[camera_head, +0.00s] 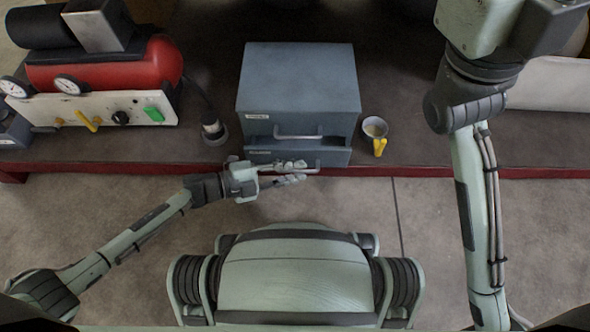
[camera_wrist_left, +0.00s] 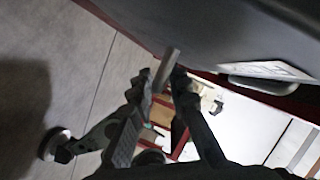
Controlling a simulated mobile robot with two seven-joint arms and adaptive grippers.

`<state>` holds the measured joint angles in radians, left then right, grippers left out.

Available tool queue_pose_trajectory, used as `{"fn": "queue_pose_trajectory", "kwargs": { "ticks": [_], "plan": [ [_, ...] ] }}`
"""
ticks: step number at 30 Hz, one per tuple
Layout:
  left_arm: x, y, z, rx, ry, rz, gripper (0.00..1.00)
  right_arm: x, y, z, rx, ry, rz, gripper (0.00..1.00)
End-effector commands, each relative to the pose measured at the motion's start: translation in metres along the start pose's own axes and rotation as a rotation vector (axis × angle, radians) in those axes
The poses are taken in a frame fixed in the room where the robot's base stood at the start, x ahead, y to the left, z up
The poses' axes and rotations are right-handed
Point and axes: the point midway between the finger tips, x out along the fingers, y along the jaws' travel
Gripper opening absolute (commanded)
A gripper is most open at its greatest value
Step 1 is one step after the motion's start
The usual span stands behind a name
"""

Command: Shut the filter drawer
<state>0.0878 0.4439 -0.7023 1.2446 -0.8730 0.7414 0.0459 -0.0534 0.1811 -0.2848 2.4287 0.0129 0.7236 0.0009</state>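A blue-grey cabinet (camera_head: 298,78) stands near the bench's front edge. Its upper drawer front has a label and a bar handle (camera_head: 298,136). The lower drawer (camera_head: 335,157) stands out slightly, with a dark gap above it; its label is too small to read. My left gripper (camera_head: 296,172) is at the lower drawer's handle (camera_head: 314,168), fingers apart above and below it. In the left wrist view a grey bar (camera_wrist_left: 167,68) lies between the fingertips of my left gripper (camera_wrist_left: 162,84); contact is unclear. My right arm shows at the right, its gripper out of view.
A red compressor (camera_head: 105,65) with gauges stands on the bench at left. A dark cylindrical item (camera_head: 214,131) is left of the cabinet. A cup with a yellow part (camera_head: 376,130) stands close to its right.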

Motion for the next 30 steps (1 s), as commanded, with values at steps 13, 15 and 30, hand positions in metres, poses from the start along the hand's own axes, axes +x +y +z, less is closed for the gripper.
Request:
{"fn": "queue_pose_trajectory", "kwargs": {
  "ticks": [13,15,30],
  "plan": [
    [0.0032,-0.0005,0.0001,0.000,-0.001,0.000,0.00,0.0002,0.0000,0.0005,-0.001,-0.001,-0.002,0.17],
    [0.0031,-0.0005,0.0002,0.000,-0.001,0.000,0.00,0.0002,0.0000,0.0005,-0.001,-0.001,-0.002,0.17],
    [0.0014,0.0007,-0.0026,-0.001,-0.001,0.000,0.00,0.0026,0.0002,-0.0014,-0.001,0.004,-0.002,0.17]
  ]
}}
